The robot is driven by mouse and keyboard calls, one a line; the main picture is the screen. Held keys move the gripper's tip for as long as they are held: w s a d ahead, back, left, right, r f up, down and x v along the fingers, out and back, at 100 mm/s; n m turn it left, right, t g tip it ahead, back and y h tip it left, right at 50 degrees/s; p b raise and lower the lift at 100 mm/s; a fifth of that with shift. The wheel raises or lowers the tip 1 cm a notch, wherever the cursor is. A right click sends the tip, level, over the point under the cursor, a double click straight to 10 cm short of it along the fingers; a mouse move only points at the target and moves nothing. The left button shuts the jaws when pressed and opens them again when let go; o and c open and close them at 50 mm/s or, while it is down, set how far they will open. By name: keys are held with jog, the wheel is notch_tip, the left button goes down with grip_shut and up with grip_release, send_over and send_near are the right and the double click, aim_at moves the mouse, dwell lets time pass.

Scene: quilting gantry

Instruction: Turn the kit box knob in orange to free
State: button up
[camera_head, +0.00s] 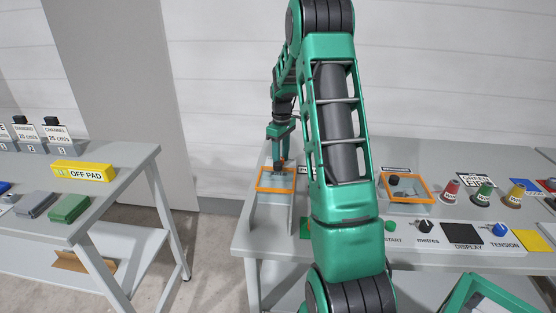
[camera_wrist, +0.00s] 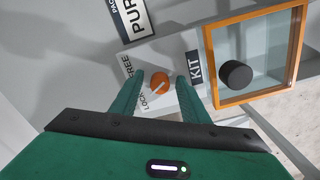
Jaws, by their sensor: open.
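The orange knob (camera_wrist: 160,82) shows in the wrist view on a grey face beside the KIT label (camera_wrist: 195,68). A pale line crosses it diagonally. The words FREE (camera_wrist: 125,66) and LOCK (camera_wrist: 151,103) are printed to its left and below-left. My gripper (camera_wrist: 168,79) is open, its two green fingers on either side of the knob; I cannot tell whether they touch it. The kit box has an orange-framed clear lid (camera_wrist: 252,98) with a round black knob (camera_wrist: 235,74) in it. In the head view my gripper (camera_head: 279,158) is over the left orange-framed box (camera_head: 276,189).
A PURPLE-like label, partly cut off (camera_wrist: 125,17), lies above the knob in the wrist view. Another orange-framed box (camera_head: 406,200) stands right of my arm. Coloured spools (camera_head: 484,193) and a control panel (camera_head: 462,238) lie farther right. A separate table (camera_head: 110,160) stands left across a gap.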

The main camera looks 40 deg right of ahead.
jog(key=shift+c, duration=0.4)
grip_shut()
jog(key=c, duration=1)
grip_release()
jog(key=shift+a, duration=0.3)
jog(key=shift+d, duration=0.2)
jog(key=shift+m, duration=0.4)
jog(key=m, duration=0.4)
jog(key=shift+m, duration=0.3)
jog(key=m, duration=0.6)
jog(key=shift+a, duration=0.1)
jog(key=c, duration=1)
grip_release()
jog(key=shift+m, duration=0.4)
